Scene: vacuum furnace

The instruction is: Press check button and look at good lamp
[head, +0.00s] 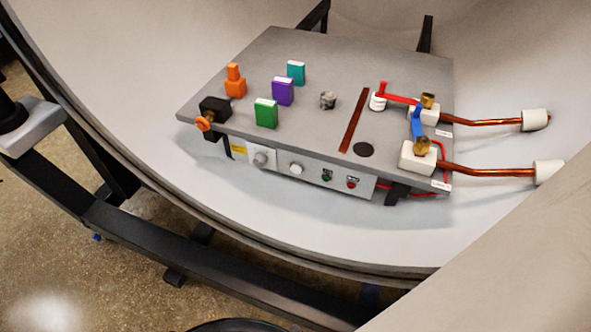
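A grey plate with a front panel (312,178) sits inside the pale curved furnace shell. The panel carries a round light knob or button (262,158) at its left and a white round button (296,169) right of it. Their labels are too small to read, so I cannot tell for sure which is the check button. Further right are a small green lamp (327,177) and a small red lamp (351,184). I cannot tell whether either is lit. My gripper is not in view.
On the plate stand an orange piece (235,84), green (266,114), purple (283,92) and teal (296,72) blocks. A black clamp with an orange knob (204,124) juts out at the left corner. Copper rods (485,171) stick out right. The shell's rim (230,251) runs in front.

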